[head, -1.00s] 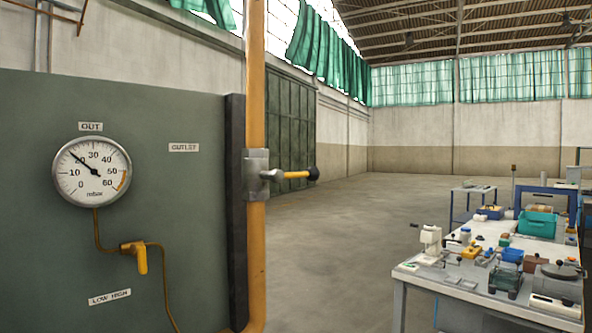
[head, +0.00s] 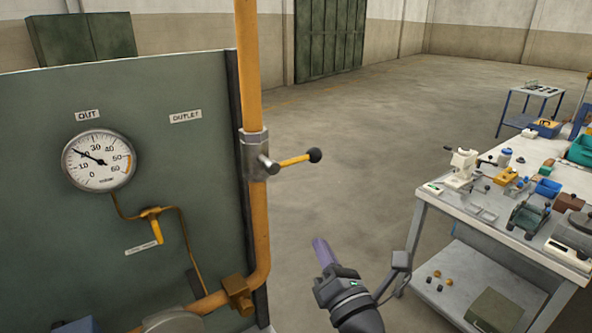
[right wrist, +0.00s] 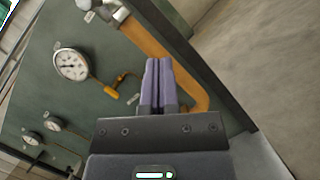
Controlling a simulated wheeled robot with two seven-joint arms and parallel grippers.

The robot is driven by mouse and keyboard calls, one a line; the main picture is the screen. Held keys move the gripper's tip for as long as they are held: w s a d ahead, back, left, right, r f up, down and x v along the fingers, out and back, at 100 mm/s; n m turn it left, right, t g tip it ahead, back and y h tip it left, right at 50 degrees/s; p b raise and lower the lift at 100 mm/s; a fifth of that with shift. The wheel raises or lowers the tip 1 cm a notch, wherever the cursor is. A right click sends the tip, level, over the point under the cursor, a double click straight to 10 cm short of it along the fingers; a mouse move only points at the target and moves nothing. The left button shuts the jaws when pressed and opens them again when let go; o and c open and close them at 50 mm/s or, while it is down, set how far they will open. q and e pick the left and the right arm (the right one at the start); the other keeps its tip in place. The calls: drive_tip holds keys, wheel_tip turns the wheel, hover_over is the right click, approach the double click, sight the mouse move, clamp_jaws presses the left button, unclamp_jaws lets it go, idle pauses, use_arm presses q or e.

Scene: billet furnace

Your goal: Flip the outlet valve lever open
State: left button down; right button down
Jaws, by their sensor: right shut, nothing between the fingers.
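The outlet valve (head: 254,155) is a grey metal body on the vertical orange pipe. Its lever (head: 293,161) is orange with a black ball end and sticks out to the right, across the pipe. The OUTLET label (head: 185,117) is on the green panel to its left. My right gripper (head: 322,250) is below and slightly right of the lever, apart from it. In the right wrist view its purple fingers (right wrist: 158,82) are together with nothing between them. The valve body shows partly at the top of that view (right wrist: 112,10). My left gripper is not in view.
The green panel (head: 60,235) carries the OUT gauge (head: 98,160), its needle near 20, and a small yellow-handled valve (head: 155,224). A cluttered workbench (head: 480,212) stands at the right. Open floor (head: 380,150) lies behind the lever.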

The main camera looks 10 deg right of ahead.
sight(296, 160)
drive_tip(key=shift+a+r+n+t+y, duration=0.15)
drive_tip(key=shift+r+n, duration=0.1)
drive_tip(key=shift+r, duration=0.35)
drive_tip(key=shift+a+r+n+t+y, duration=0.15)
drive_tip(key=shift+r+n, duration=0.1)
drive_tip(key=shift+r, duration=0.3)
drive_tip(key=w+r+p, duration=0.4)
drive_tip(key=w+r, duration=0.2)
drive_tip(key=w, duration=0.3)
drive_tip(key=shift+w+d+r, duration=0.15)
drive_tip(key=shift+w+d, duration=0.2)
drive_tip(key=shift+d, duration=0.05)
